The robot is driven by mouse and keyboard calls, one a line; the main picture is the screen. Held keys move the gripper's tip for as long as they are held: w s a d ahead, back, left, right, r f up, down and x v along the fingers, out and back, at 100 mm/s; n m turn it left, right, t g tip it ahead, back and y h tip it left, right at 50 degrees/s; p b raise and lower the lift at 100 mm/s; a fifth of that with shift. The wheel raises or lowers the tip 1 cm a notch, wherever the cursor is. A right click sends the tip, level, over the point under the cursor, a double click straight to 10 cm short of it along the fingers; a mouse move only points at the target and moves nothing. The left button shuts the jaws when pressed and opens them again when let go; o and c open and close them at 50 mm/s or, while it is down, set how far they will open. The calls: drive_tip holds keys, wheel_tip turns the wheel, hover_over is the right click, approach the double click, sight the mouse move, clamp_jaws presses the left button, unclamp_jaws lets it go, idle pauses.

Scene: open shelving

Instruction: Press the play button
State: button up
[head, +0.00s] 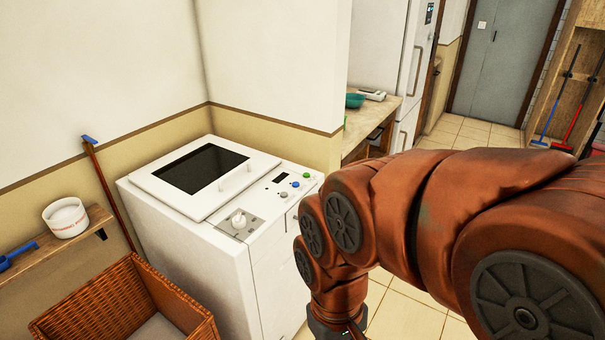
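A white top-lid machine (215,262) stands against the wall, left of my arm. Its lid (166,187) has a dark window and looks closed. The control panel on its top right holds a small dark display (264,181), a green button (307,175), a blue button (296,184) and greyish round controls (283,175). Any play marking is too small to read. My arm bends down to the right of the machine, apart from the buttons in the picture. My gripper is below the bottom edge, out of view.
A wicker basket (85,295) stands at the machine's front left. A wooden wall shelf (50,250) holds a white tub (66,217) and a blue scoop (18,255). A wooden counter (362,135) stands behind. Tiled floor (405,318) shows below my arm.

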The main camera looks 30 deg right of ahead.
clamp_jaws()
idle(1.4)
